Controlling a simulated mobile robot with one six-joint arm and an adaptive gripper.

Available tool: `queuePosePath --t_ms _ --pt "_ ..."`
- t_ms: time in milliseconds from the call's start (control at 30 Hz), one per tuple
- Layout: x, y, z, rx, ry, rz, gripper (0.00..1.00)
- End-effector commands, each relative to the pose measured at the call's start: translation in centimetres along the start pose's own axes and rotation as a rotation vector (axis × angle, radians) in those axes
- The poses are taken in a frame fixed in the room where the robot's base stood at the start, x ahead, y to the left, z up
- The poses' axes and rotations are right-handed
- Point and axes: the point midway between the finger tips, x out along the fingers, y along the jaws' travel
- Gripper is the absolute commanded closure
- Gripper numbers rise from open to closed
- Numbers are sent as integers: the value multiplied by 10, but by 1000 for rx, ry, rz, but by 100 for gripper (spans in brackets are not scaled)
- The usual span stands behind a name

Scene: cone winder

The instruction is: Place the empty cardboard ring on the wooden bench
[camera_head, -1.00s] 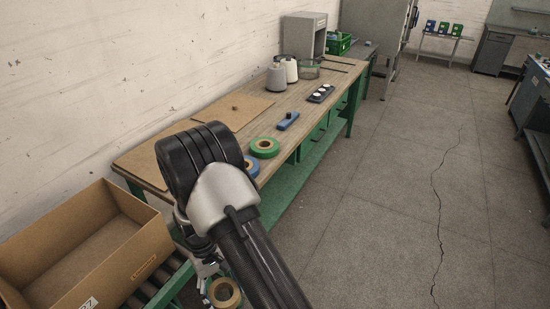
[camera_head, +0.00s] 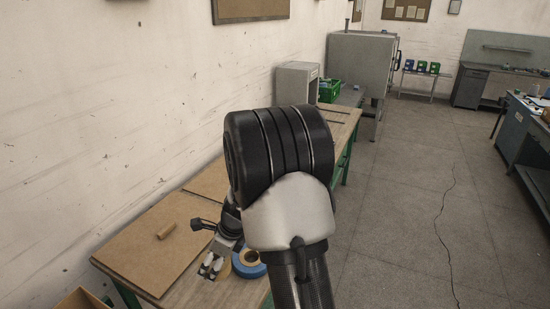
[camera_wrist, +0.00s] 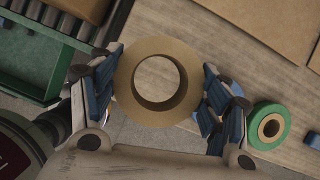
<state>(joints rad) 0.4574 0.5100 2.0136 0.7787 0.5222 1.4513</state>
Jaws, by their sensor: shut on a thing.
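The cardboard ring (camera_wrist: 160,117) is plain brown with an open centre. My gripper (camera_wrist: 163,85) is shut on it, with one finger at each side of its rim. In the wrist view the ring overlaps the near edge of the wooden bench (camera_wrist: 175,28), with floor showing beyond that edge. In the head view my gripper (camera_head: 211,267) is at the near end of the wooden bench (camera_head: 188,292), and the ring (camera_head: 225,271) shows small beside the fingers. I cannot tell how high the ring is above the bench top.
A blue tape roll (camera_head: 248,264) lies close right of the ring. A green tape roll (camera_wrist: 269,126) shows in the wrist view. A green tray (camera_wrist: 25,65) and rollers are at upper left.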

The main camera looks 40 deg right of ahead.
Motion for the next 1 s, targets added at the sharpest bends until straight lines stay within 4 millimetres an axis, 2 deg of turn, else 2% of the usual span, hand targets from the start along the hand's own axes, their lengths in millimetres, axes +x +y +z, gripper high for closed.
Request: queuePosePath --t_ms 33,200,400,467,800,1000 --pt "-7 -4 0 48 0 -22 54" --pt "-15 -12 0 138 1 -60 54" --pt "-9 -13 -3 149 1 -63 54" --pt "0 -12 -8 148 2 -62 54" --pt "85 -12 -46 147 3 -60 54" --pt "122 -12 -62 147 2 -62 54"
